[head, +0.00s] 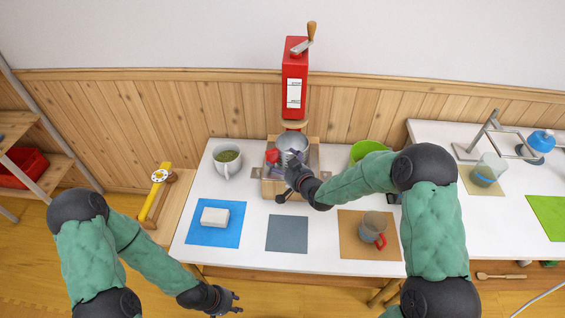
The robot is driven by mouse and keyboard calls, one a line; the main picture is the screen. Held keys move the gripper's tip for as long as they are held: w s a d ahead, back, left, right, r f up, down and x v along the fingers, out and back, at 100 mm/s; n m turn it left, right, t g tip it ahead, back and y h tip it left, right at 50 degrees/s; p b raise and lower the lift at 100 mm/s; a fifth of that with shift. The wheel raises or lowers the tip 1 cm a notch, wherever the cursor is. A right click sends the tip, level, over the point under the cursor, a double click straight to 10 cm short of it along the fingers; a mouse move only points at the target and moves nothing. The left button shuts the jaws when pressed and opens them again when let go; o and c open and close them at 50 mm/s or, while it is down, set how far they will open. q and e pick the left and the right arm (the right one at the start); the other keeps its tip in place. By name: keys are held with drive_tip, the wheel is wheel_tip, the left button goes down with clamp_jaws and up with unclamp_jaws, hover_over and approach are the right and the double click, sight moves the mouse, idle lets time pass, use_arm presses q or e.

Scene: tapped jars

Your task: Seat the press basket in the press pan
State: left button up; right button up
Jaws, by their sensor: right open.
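A grey metal round vessel (291,141), which looks like the press basket, sits below the red press column, over a wooden base (268,191) on the white table. My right gripper (291,165) is open at its front side, and the fingers cover part of it. I cannot tell whether they touch it. The press pan is not clearly distinguishable; the arm and gripper hide part of the base. I cannot tell whether the basket is seated. My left gripper (234,301) is open and empty, low in front of the table.
A red column with a crank (294,85) stands behind. A white mug (227,159), white block (214,217) on a blue mat, bare grey mat (287,233), grey cup with red handle (373,227) and green bowl (366,149) surround the base.

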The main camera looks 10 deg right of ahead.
use_arm(q)
drive_tip(key=shift+r, duration=0.3)
use_arm(e)
drive_tip(key=shift+v, duration=1.15)
drive_tip(key=v, duration=1.2)
drive_tip(key=shift+r, duration=0.1)
